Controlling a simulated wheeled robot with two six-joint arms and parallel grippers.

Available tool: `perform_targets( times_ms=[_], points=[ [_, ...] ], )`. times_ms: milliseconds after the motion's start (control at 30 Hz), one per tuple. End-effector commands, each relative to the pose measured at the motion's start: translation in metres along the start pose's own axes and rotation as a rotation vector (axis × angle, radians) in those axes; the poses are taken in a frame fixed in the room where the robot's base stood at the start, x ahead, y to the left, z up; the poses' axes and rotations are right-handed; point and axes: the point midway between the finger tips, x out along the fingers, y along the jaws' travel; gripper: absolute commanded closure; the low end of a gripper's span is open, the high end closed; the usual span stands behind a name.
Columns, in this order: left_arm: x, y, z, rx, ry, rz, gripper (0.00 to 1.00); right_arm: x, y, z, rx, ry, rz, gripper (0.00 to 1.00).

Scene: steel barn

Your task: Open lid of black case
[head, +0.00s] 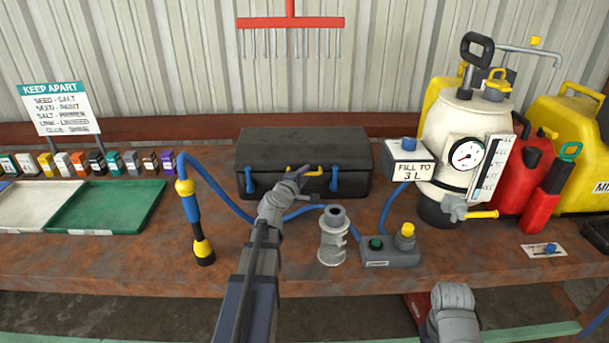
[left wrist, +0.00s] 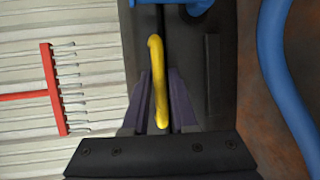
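The black case (head: 340,147) stands on the bench with its lid closed, two blue latches (head: 250,180) (head: 334,180) on its front and a yellow handle (head: 313,173) between them. My left gripper (head: 300,171) is at the front of the case, by the handle. In the left wrist view, the purple fingers (left wrist: 159,95) lie close on both sides of the yellow handle (left wrist: 157,75) and look shut on it. The left blue latch is beside my gripper. Of my right arm, only a grey part shows at the lower edge; its fingers are out of view.
A grey cylinder (head: 333,240) and a control box (head: 390,251) stand before the case. A blue hose (head: 215,185) runs beside it to a wand (head: 192,212). The green tray (head: 105,207) is left; the white tank (head: 460,135) and red can (head: 515,180) are right.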

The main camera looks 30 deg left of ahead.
Motion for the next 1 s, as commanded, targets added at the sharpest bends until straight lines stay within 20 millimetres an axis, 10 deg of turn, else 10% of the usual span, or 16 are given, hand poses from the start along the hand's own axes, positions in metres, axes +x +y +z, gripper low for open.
perform_targets(
  times_ms=[200, 1000],
  points=[
    [-0.0001, -0.0001, 0.0000, 0.000, 0.000, 0.000, 1.00, 0.0000, 0.0000, 0.0000, 0.000, 0.000, 0.000, 0.50],
    [-0.0003, -0.0002, 0.0001, 0.000, 0.000, 0.000, 1.00, 0.0001, 0.0000, 0.0000, 0.000, 0.000, 0.000, 0.50]
  ],
)
